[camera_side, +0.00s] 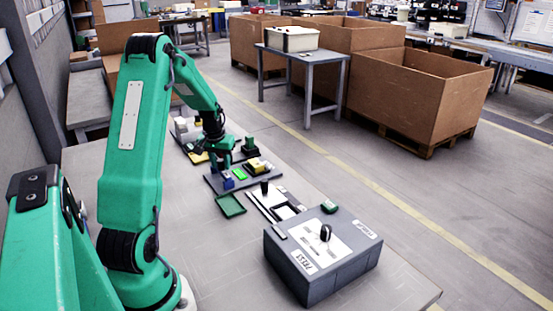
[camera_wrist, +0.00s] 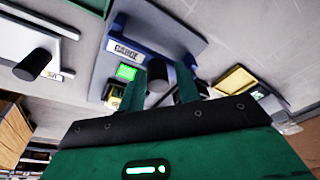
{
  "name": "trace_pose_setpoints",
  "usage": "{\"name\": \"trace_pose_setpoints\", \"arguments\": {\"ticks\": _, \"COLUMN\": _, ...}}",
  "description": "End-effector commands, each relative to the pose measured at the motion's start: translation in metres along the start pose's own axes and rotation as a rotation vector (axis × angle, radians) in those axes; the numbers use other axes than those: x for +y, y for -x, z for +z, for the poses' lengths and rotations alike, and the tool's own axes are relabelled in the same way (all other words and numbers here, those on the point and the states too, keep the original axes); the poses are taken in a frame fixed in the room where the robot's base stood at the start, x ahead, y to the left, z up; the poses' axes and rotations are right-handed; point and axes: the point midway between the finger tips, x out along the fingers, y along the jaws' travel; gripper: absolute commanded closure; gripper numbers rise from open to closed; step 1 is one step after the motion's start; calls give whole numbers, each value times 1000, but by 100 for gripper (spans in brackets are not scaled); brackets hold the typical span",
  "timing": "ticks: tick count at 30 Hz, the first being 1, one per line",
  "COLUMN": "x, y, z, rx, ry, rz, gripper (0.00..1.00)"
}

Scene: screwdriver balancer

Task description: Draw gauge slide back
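The gauge (camera_wrist: 125,49) is a dark panel marked with a GAUGE label, with a lit green display (camera_wrist: 126,72) and blue trim. In the side view its green display (camera_side: 240,174) shows beside a small blue part. A dark round knob (camera_wrist: 157,76), apparently the slide's handle, stands at the gauge in the wrist view. My gripper (camera_wrist: 159,82) has its two green fingers on either side of this knob, with gaps seeming to show. In the side view my gripper (camera_side: 222,164) is low over the gauge board; its fingertips are too small to read there. Contact with the knob cannot be told.
A white plate with a dark post (camera_side: 265,187) lies nearer the camera, beside a green tray (camera_side: 231,205). A yellow part (camera_side: 257,166) is right of the gauge. A grey box with a black knob (camera_side: 318,268) stands at the near right. Other fixtures stand behind my gripper.

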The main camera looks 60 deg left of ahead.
Motion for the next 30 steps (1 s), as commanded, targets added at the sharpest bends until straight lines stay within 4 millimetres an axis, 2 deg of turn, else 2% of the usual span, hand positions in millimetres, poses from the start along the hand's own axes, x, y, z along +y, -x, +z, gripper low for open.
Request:
{"name": "trace_pose_setpoints", "arguments": {"ticks": 1, "x": -2, "y": -10, "z": 10, "rx": -28, "ry": 6, "rz": 1, "gripper": 53}}
{"name": "trace_pose_setpoints", "arguments": {"ticks": 17, "x": -1, "y": -10, "z": 10, "rx": -32, "ry": 8, "rz": 2, "gripper": 53}}
{"name": "trace_pose_setpoints", "arguments": {"ticks": 23, "x": -1, "y": -3, "z": 9, "rx": -33, "ry": 8, "rz": 2, "gripper": 53}}
{"name": "trace_pose_setpoints", "arguments": {"ticks": 30, "x": -1, "y": 16, "z": 3, "rx": -24, "ry": 6, "rz": 2, "gripper": 53}}
